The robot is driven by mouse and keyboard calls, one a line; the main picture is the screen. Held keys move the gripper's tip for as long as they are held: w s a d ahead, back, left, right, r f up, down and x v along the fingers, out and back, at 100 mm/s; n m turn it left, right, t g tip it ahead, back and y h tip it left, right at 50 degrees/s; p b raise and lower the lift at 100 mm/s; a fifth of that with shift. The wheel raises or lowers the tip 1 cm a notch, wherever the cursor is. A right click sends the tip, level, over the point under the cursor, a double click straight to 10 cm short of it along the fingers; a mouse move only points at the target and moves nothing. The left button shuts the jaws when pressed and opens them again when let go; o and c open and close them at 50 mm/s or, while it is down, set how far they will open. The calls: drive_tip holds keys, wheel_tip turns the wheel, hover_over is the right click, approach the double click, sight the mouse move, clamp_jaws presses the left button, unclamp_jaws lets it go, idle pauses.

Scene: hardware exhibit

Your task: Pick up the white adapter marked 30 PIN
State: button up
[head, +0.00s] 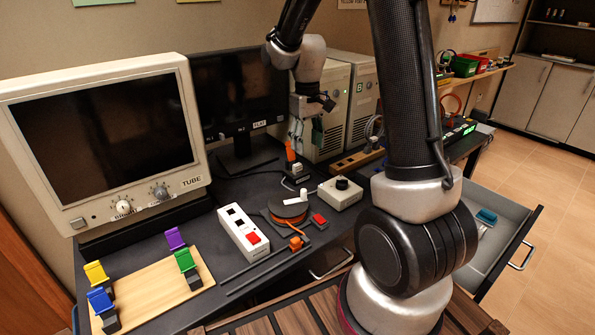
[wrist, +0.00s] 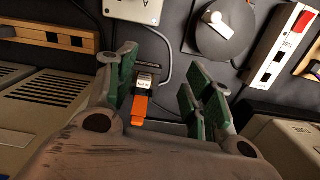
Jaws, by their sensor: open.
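A small white adapter (wrist: 147,80) with dark lettering too small to read for sure sits on a black base on the dark bench. An orange piece (wrist: 139,108) extends from it toward my gripper. In the head view the adapter (head: 297,169) is small, in front of the monitor, with the orange piece rising behind it. My gripper (head: 306,130) hangs above it. In the wrist view my open gripper (wrist: 162,85) has green finger pads on either side of the adapter, nearer the left pads. I see no contact.
A white box with a black knob (head: 341,192) and an orange-wound reel (head: 288,210) stand nearby. A white switch strip (head: 243,233) lies farther left. The monitor (head: 240,95) and computer towers (head: 361,95) stand close behind. A grey cable (wrist: 168,60) runs beside the adapter.

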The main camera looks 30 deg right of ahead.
hover_over(298, 165)
wheel_tip(298, 165, down, 4)
drive_tip(key=shift+a+r+n, duration=0.1)
drive_tip(key=shift+a+n, duration=0.05)
drive_tip(key=shift+n, duration=0.25)
drive_tip(key=shift+w+f+t, duration=0.2)
drive_tip(key=shift+f+t, duration=0.1)
drive_tip(key=shift+f, duration=0.05)
drive_tip(key=f, duration=0.7)
drive_tip(key=shift+s+d, duration=0.2)
drive_tip(key=shift+s, duration=0.05)
drive_tip(key=c, duration=1.1)
